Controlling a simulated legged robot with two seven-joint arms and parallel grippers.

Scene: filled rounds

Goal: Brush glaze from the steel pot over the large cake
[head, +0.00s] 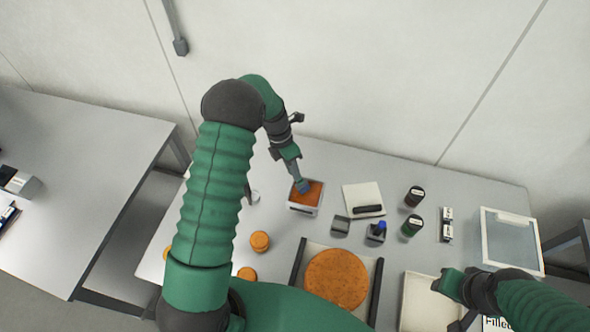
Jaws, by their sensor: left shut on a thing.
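The steel pot (304,210) is a square, pale metal container with orange-brown glaze inside, on the table beyond the large cake. My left gripper (284,149) is above it, shut on a blue-grey brush (297,174). The brush points down and its tip is over or in the glaze; I cannot tell how deep. The large cake (336,280) is a round, flat, orange-brown disc near the front, between two dark rails. My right gripper (449,283) is at the lower right, over a pale tray, and its jaws are too unclear to read.
Small round cakes (260,241) lie left of the large cake. A white board (363,199), dark-lidded jars (412,225), small grey blocks and a clear-topped bin (511,240) stand to the right. A pale tray (418,300) is at front right. Another table (80,190) stands left.

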